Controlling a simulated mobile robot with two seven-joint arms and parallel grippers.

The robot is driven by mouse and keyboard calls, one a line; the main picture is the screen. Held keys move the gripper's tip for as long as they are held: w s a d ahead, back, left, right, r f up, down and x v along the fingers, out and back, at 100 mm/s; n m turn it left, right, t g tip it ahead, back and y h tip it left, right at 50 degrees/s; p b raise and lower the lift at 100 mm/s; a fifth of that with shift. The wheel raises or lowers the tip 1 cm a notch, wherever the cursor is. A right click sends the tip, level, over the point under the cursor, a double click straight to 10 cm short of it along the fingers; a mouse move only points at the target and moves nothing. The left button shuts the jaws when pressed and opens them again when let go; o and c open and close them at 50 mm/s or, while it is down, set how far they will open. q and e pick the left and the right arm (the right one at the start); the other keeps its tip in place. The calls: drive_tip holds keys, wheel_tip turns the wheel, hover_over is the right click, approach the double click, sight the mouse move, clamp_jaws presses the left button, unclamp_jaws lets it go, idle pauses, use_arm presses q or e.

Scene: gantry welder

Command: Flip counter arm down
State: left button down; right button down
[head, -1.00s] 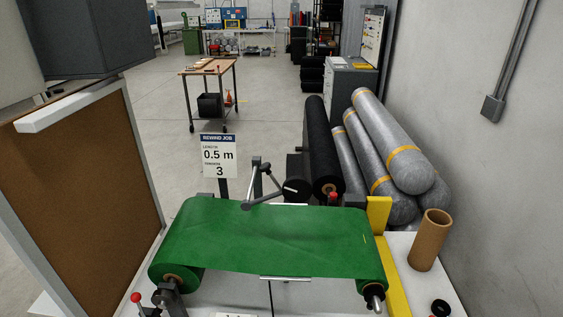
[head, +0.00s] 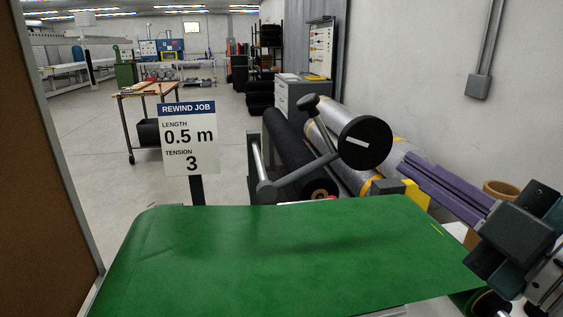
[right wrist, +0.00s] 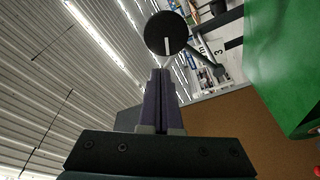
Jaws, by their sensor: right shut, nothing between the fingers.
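The counter arm (head: 295,177) is a grey bar running up and right from a pivot behind the green web to a black measuring wheel (head: 365,143) with a white mark. A black-knobbed lever rises from it. The wheel sits raised above the green web (head: 280,255). My right gripper (head: 408,163) comes in from the right with its purple fingers shut and empty. Its tips are just right of the wheel in the picture; contact is unclear. In the right wrist view, the wheel (right wrist: 166,33) is just beyond the closed fingers (right wrist: 160,75). My left gripper is out of view.
A rewind job sign (head: 189,138) reads 0.5 m, tension 3, left of the arm. Black and grey rolls (head: 300,150) lie behind it. A brown board (head: 40,190) stands at left, a wall at right. A cardboard tube (head: 500,189) is partly hidden by my gripper.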

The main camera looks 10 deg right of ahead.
sight(327, 162)
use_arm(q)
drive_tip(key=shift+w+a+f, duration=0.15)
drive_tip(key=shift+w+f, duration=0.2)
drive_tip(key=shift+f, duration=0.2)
use_arm(e)
drive_tip(key=shift+w+a+f+n, duration=0.15)
drive_tip(key=shift+w+a+n, duration=0.15)
drive_tip(key=shift+a+n, duration=0.15)
